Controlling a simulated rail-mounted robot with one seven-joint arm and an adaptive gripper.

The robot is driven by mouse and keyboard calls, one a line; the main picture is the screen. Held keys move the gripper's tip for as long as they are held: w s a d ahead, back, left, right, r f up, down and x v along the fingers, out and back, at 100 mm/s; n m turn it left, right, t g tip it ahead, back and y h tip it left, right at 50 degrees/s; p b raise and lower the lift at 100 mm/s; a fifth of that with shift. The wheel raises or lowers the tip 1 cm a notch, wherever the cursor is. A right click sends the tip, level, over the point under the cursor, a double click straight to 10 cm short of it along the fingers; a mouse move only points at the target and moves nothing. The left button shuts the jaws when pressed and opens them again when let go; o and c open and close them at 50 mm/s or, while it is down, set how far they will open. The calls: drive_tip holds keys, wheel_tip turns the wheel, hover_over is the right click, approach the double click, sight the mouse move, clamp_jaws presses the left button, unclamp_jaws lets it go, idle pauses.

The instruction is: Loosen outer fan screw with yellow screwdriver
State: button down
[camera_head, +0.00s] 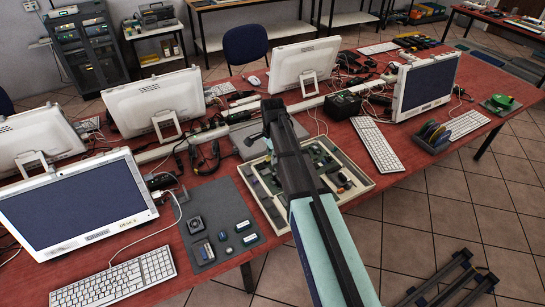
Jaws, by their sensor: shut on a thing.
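My arm reaches up from the bottom of the picture, and its dark end with my gripper (272,110) is over the table's middle. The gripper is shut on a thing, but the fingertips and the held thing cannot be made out. An open beige case with green boards (362,188) lies under the arm, which covers its middle. A small dark square part that looks like a fan (195,225) lies on a grey mat (228,198) left of the case. No yellow screwdriver and no fan screw can be made out.
A monitor (76,203) and keyboard (117,280) stand left of the mat. More monitors (157,102) and tangled cables (203,158) are behind. A black box (343,104) and another keyboard (376,146) are to the right. Bare red table (420,162) shows right of the case.

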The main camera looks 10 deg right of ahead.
sight(273, 168)
drive_tip(key=shift+d+f+b, duration=0.1)
drive_tip(key=shift+f+b, duration=0.35)
drive_tip(key=shift+f, duration=0.3)
drive_tip(key=shift+f+b, duration=1.7)
drive_tip(key=shift+f, duration=1.55)
drive_tip(key=shift+f, duration=0.45)
drive_tip(key=n, duration=0.4)
drive_tip(key=shift+n, duration=1)
